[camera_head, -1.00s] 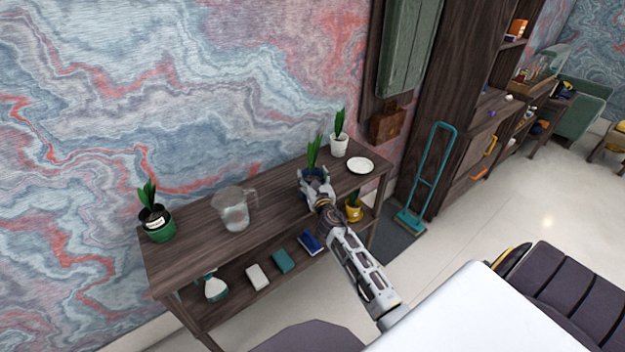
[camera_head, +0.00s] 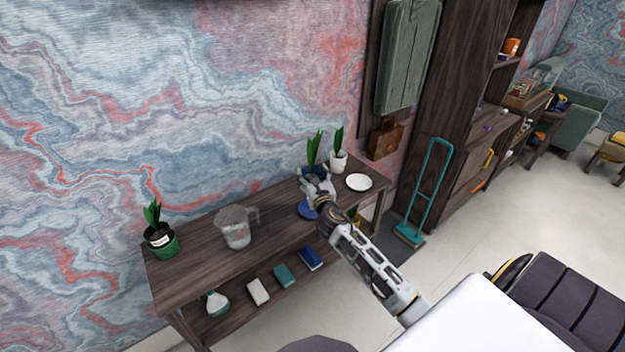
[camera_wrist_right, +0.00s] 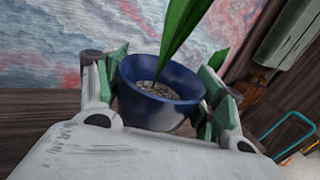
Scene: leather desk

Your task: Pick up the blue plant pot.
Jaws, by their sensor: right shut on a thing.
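The blue plant pot (camera_wrist_right: 160,98) has a flared rim, pebbles inside and a green leafy plant. In the right wrist view it sits between the two fingers of my right gripper (camera_wrist_right: 160,95), which is shut on its sides. In the head view my right gripper (camera_head: 317,183) hides much of the pot; its leaves (camera_head: 315,150) rise above the fingers. The pot is held upright or nearly so, over the shelf's right part. A blue patch (camera_head: 308,210) shows below the gripper; I cannot tell whether it is a separate dish. My left gripper is not in view.
On the shelf's top (camera_head: 200,240) stand a green pot (camera_head: 162,245), a clear jug (camera_head: 234,228), a white pot (camera_head: 338,163) close behind, and a white plate (camera_head: 359,182) to the right. A white surface (camera_head: 470,320) lies in the foreground.

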